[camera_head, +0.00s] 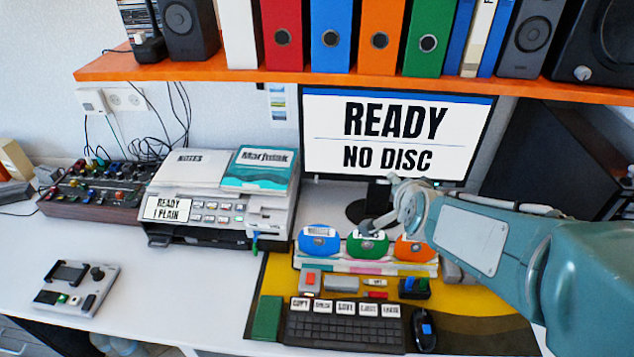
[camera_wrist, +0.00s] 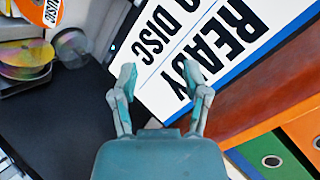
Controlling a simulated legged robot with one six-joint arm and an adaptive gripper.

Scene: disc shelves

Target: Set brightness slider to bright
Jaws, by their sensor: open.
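I cannot make out a brightness slider by any label. A small grey control box (camera_head: 76,289) lies on the desk at the lower left of the head view, with a dark bracket-like part, a black knob and small buttons. A wooden-cased panel (camera_head: 95,190) with several coloured knobs stands further back at the left. The monitor (camera_head: 392,137) reads "READY NO DISC"; its screen also shows in the wrist view (camera_wrist: 205,45), rotated. My gripper (camera_head: 380,203) is in front of the monitor's lower part, far right of the control box. In the wrist view, my gripper (camera_wrist: 160,76) is open and empty.
A printer (camera_head: 215,200) stands between the knob panel and the monitor. Coloured disc cases (camera_head: 320,241), a keyboard (camera_head: 345,328) and a mouse (camera_head: 423,330) sit below my arm. An orange shelf (camera_head: 230,68) with binders hangs above. The desk around the control box is clear.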

